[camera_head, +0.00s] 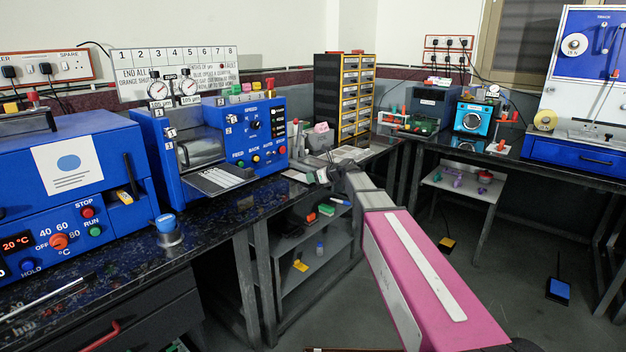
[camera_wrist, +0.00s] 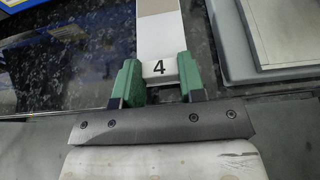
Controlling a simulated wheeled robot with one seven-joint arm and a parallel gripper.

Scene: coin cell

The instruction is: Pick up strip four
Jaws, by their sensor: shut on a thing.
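Strip four (camera_wrist: 160,40) is a flat white strip with a greyish-beige section further up and a black "4" on its near end. In the wrist view it runs up from between my fingers over the dark speckled bench. My gripper (camera_wrist: 158,75) has green finger pads, one on each side of the numbered end, and is shut on it. In the head view my pink and white arm reaches toward the bench. My gripper there is small near the bench edge, and the strip cannot be made out clearly.
A grey tray or plate (camera_wrist: 280,35) lies to the right of the strip in the wrist view. In the head view a blue machine (camera_head: 230,135) with dials stands left of my arm, and a drawer cabinet (camera_head: 343,95) stands behind. Open floor (camera_head: 490,285) lies at the right.

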